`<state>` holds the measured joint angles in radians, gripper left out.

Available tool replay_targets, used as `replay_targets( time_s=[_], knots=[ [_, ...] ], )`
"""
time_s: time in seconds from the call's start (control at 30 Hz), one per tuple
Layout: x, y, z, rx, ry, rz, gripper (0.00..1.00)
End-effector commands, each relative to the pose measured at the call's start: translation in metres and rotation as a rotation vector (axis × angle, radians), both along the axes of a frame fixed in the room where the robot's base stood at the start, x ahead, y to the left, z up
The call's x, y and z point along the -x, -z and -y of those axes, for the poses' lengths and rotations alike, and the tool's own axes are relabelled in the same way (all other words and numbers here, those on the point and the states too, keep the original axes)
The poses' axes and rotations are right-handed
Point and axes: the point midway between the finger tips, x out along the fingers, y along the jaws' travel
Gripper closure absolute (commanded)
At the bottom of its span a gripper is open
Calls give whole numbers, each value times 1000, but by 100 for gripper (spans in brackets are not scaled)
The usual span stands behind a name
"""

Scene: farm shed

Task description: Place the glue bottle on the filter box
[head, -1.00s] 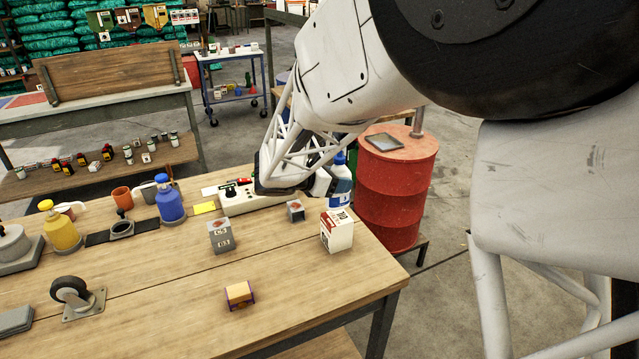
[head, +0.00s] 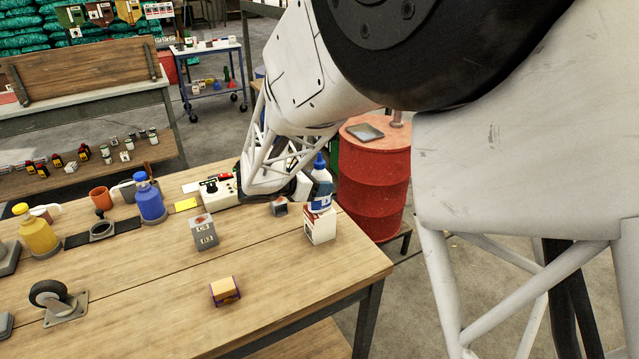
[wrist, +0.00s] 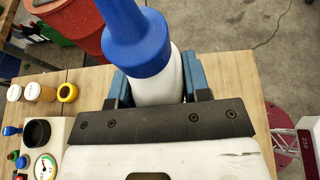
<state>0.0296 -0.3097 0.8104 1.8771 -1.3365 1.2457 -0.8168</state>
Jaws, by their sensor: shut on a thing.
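The glue bottle (head: 321,188), white and blue with a blue cap, is upright in my gripper (head: 306,188). In the wrist view my gripper (wrist: 157,88) has its blue-grey fingers on either side of the white bottle body, and the blue cap (wrist: 134,45) points up the picture. The filter box (head: 320,228), white with red marks, stands near the right end of the workbench. In the head view the bottle's bottom overlaps the box's top; I cannot tell whether they touch. The box is hidden in the wrist view.
A control box (head: 216,190) lies behind. A red drum (head: 374,190) is beyond the bench edge. The bench's front right (head: 300,280) is clear.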

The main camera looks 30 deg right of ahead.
Motion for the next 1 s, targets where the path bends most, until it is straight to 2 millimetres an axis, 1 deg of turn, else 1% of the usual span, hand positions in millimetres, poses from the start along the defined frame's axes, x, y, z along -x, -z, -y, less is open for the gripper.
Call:
replay_targets(
  time_s=[0.03, 0.07, 0.2, 0.5, 0.67, 0.87, 1.0],
  knots=[
    [0, 1, 0, 0, 0, 0, 88],
    [0, 1, 0, 0, 0, 0, 53],
    [0, 1, 0, 0, 0, 0, 32],
    [0, 1, 0, 0, 0, 0, 31],
    [0, -3, 0, 0, 0, 0, 31],
    [0, -7, -12, 1, -2, 0, 31],
    [0, -12, -25, 0, -2, 0, 31]
  ],
)
